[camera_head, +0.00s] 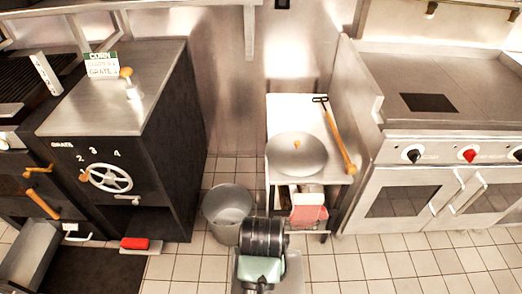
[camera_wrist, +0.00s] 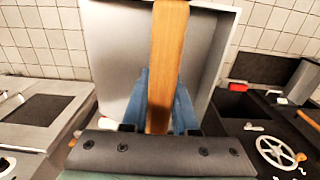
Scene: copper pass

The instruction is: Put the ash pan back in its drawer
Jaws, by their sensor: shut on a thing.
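In the wrist view my gripper (camera_wrist: 158,115) has blue fingers closed around a flat wooden handle (camera_wrist: 170,50). The handle belongs to a wide grey metal pan (camera_wrist: 115,45) with raised walls, which looks like the ash pan. The pan is held up and fills the upper middle of the view. In the head view my arm (camera_head: 262,240) stands at the bottom centre; I cannot make out the fingertips there. An open grey metal box (camera_head: 25,262) juts out low at the left; I cannot tell whether it is the ash pan's drawer.
The dark stove has a handwheel (camera_head: 108,178) and a wooden-handled lever (camera_head: 42,200). A red-handled tool (camera_head: 135,244) lies near a dark area (camera_head: 85,272) on the floor. A bucket (camera_head: 228,210) and a small table (camera_head: 275,118) stand mid-scene. Tiled floor is clear at lower right.

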